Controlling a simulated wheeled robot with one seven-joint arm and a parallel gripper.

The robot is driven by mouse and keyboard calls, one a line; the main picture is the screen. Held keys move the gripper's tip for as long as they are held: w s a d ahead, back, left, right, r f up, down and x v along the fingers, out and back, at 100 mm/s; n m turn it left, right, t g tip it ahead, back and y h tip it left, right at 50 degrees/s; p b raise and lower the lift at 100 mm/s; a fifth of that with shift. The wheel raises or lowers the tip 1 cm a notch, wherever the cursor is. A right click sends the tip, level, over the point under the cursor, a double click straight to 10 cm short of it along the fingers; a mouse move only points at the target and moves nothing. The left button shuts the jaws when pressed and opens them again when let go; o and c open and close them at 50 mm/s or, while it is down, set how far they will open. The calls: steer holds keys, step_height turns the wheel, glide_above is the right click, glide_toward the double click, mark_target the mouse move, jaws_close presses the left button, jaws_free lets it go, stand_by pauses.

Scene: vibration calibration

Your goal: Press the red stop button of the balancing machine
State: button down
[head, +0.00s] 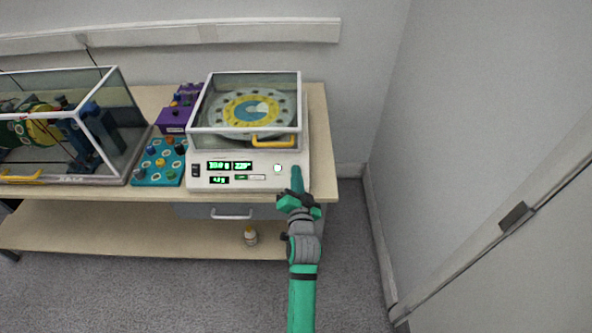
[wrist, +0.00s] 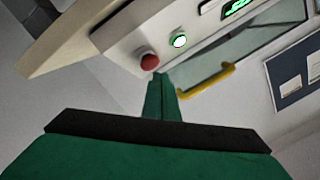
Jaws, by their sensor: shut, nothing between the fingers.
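The white balancing machine (head: 198,182) stands at the right end of the bench, under a clear cover with a yellow handle (head: 272,140). Its red stop button (wrist: 148,61) shows in the wrist view on the front panel, beside a lit green-white button (wrist: 180,41). In the head view the lit button (head: 277,169) is visible, but the red one is hidden behind my gripper (head: 296,172). My gripper is shut and empty. In the wrist view its fingertips (wrist: 160,76) are close to the red button; I cannot tell whether they touch it.
A teal panel with knobs (head: 146,177) and a purple box (head: 172,122) stand left of the machine. A glazed rig (head: 115,110) is further left. A wall (head: 470,110) rises on the right.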

steer(key=shift+w+f, duration=0.1)
stand_by(0.4)
steer(key=shift+w+f, duration=0.2)
steer(key=shift+f, duration=0.05)
steer(key=shift+w+f, duration=0.25)
stand_by(0.8)
steer(key=shift+s, duration=0.1)
steer(key=shift+s+r, duration=0.45)
steer(key=shift+r, duration=0.15)
stand_by(0.3)
steer(key=s+r, duration=0.1)
steer(key=r, duration=0.1)
steer(key=s+r, duration=0.1)
steer(key=s, duration=0.1)
steer(key=shift+s+r, duration=0.2)
steer(key=shift+r, duration=0.15)
stand_by(0.8)
